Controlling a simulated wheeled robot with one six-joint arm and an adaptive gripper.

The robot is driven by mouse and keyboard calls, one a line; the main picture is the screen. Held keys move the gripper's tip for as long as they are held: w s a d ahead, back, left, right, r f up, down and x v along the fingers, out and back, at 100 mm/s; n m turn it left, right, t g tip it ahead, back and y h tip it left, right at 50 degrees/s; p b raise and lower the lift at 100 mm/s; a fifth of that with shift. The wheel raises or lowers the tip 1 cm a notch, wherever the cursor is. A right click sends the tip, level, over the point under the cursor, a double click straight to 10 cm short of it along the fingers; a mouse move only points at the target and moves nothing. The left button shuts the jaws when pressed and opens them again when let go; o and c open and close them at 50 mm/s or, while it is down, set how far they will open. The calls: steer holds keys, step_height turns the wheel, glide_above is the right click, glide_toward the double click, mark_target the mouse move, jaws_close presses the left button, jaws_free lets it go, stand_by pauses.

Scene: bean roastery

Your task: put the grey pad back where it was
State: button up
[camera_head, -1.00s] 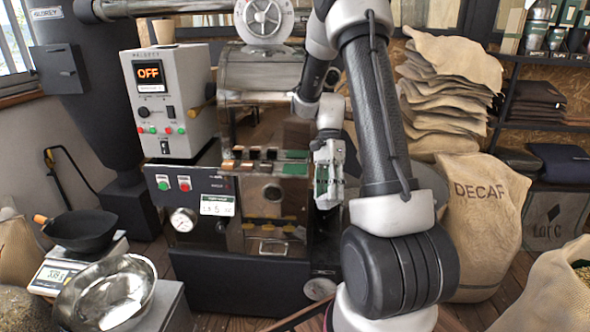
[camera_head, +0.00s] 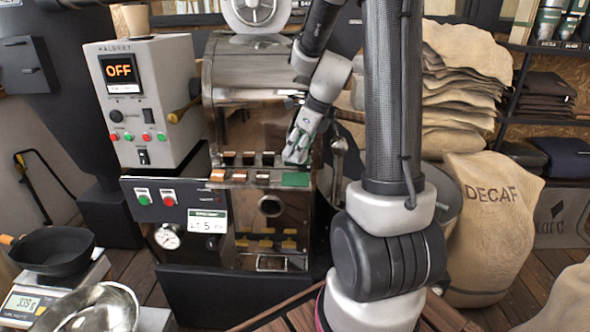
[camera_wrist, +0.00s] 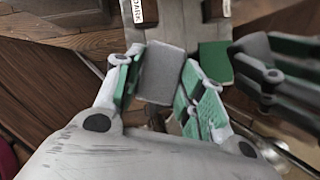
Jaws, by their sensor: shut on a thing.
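The grey pad (camera_wrist: 161,73) is a flat, roughly square piece between the fingers of my gripper (camera_wrist: 160,82) in the wrist view. The fingers have green inner faces and are shut on it. In the head view my gripper (camera_head: 299,148) is at the right end of the roaster's front ledge (camera_head: 250,184), just above a green pad (camera_head: 296,180). The grey pad cannot be made out there. In the wrist view the green pad (camera_wrist: 216,61) lies on the grey ledge (camera_wrist: 183,22), right of the grey pad. I cannot tell whether the grey pad touches the ledge.
Several small brown and dark pieces (camera_head: 250,159) line the ledge. The control box (camera_head: 145,95), reading OFF, stands left. A black pan (camera_head: 55,250) and a steel bowl (camera_head: 100,310) are at lower left. A DECAF sack (camera_head: 490,220) stands right.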

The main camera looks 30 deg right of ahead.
step_height(320, 180, down, 7)
steer(key=shift+r, duration=0.2)
steer(key=o, duration=1.2)
steer(key=shift+c, duration=0.2)
steer(key=a+v, duration=0.1)
steer(key=v, duration=1.1)
steer(key=s+a+r+n+h, duration=0.1)
steer(key=s+a+r+n, duration=0.1)
steer(key=s+n, duration=0.4)
steer(key=s+a+r+n, duration=0.3)
steer(key=s+n, duration=0.4)
steer(key=n, duration=0.6)
steer(key=s+a+r+n+h, duration=0.1)
steer(key=s+a+r+n, duration=0.1)
steer(key=s+n, duration=0.4)
steer(key=n, duration=0.4)
steer(key=shift+s+a+r+h, duration=0.3)
steer(key=shift+r, duration=0.1)
